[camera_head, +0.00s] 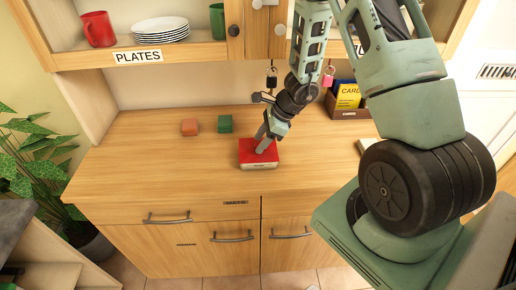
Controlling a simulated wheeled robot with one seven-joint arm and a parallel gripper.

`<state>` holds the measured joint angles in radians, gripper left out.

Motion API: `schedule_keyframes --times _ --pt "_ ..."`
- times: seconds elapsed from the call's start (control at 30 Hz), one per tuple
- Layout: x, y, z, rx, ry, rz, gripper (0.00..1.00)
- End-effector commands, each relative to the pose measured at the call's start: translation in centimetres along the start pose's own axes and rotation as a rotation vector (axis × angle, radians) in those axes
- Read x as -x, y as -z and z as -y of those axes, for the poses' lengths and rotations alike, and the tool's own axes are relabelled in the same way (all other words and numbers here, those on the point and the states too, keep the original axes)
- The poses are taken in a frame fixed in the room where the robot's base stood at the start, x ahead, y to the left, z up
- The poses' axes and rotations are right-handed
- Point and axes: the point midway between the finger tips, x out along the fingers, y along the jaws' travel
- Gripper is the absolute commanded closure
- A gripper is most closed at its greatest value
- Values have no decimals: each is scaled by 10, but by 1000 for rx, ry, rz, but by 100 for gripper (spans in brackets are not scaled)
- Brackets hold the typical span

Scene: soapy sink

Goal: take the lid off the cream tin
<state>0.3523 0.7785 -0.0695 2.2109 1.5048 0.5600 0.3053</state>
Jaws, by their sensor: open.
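A small box-shaped tin (260,167) with a cream side stands near the front of the wooden counter, right of the middle. A red lid (248,153) covers its top. My gripper (263,146) comes down from above and is at the red lid, with its fingertips over the lid's middle and right part. It is open. Whether the fingers touch the lid cannot be told, and they hide part of it.
An orange block (190,127) and a green block (225,124) lie on the counter to the left. A box of cards (348,98) stands at the back right. Overhead shelves hold plates (160,28), a red mug (98,29) and a green cup (217,21). The counter's left front is clear.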

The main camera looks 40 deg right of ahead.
Motion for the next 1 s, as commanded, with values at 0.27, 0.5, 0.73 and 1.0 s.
schedule_keyframes --times 0.27,0.5,0.73,1.0 --pt "-7 0 0 1 1 0 54" --pt "-7 0 0 0 1 0 100" --pt "-7 0 0 0 1 0 100" --pt "16 -14 1 5 4 1 100"
